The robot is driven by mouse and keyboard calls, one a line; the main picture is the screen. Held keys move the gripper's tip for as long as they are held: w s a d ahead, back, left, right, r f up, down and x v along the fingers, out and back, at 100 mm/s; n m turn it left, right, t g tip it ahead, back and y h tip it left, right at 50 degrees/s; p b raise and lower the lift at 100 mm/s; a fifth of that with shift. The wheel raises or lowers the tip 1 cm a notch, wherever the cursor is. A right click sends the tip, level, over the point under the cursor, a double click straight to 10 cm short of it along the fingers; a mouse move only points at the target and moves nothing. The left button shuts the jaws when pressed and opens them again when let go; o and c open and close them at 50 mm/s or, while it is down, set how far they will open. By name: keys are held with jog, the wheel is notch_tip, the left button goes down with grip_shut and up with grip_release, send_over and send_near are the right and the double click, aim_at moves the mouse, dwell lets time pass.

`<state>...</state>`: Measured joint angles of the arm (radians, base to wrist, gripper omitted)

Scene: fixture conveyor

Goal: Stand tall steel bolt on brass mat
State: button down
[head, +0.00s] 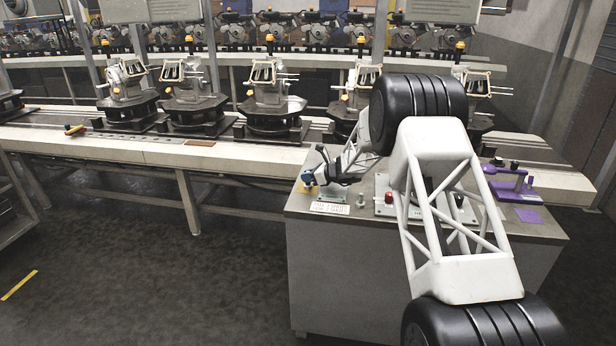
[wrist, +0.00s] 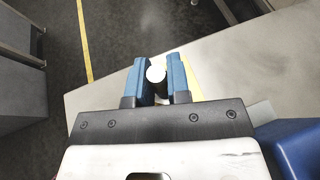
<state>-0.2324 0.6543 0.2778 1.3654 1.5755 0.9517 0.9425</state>
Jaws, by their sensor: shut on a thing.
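My gripper (wrist: 156,82) has blue fingers closed on the sides of a pale, round-ended steel bolt (wrist: 155,73). The wrist view looks down on the bolt's end, so its length is hidden. A pale yellow patch, which looks like the brass mat (wrist: 193,84), shows beside and behind the right finger, near the bench corner. In the head view my gripper (head: 309,178) is low over the left front corner of the bench, with a bit of the yellow mat (head: 308,189) below it. I cannot tell whether the bolt touches the mat.
The grey bench (head: 420,232) also holds a small metal bolt-like piece (head: 360,199), a white printed label (head: 329,208), a red knob (head: 388,197) and a purple mat (head: 529,215). The conveyor (head: 150,150) with several fixtures runs behind. The floor drops away left of the bench.

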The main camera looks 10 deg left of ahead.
jog(key=c, duration=1)
grip_release()
jog(key=shift+d, duration=0.15)
jog(key=shift+v, duration=3.75)
